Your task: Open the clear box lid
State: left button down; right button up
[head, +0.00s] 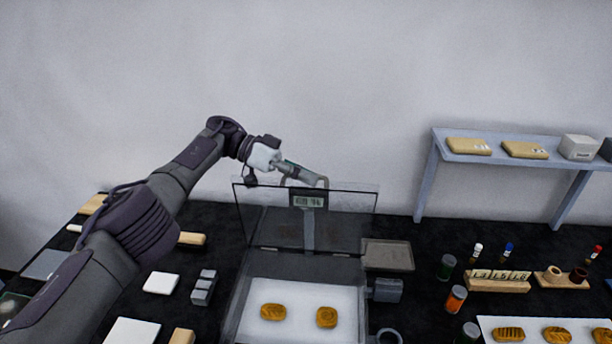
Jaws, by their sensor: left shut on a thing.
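The clear box (362,300) stands at the bottom centre, and its walls are see-through. Two gilt fragments, one on the left (272,312) and one on the right (326,317), lie on its white floor. The clear lid (272,222) stands raised, close to upright, at the back of the box, with a thin dark edge. My left gripper (310,178) is at the lid's upper edge, shut on the lid. The exact contact of its fingertips is hard to make out. My right gripper is out of view.
A small display (308,201) on a post shows around the lid's upper part. A grey shelf (500,157) with boxes stands at the back right. Vials and a wooden rack (498,286) stand on the right of the black table.

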pick_arm(q)
jog(key=shift+f, duration=0.1)
jog(key=c, duration=1.5)
grip_release()
notch_tip(320, 180, up, 10)
jog(key=shift+f, duration=0.1)
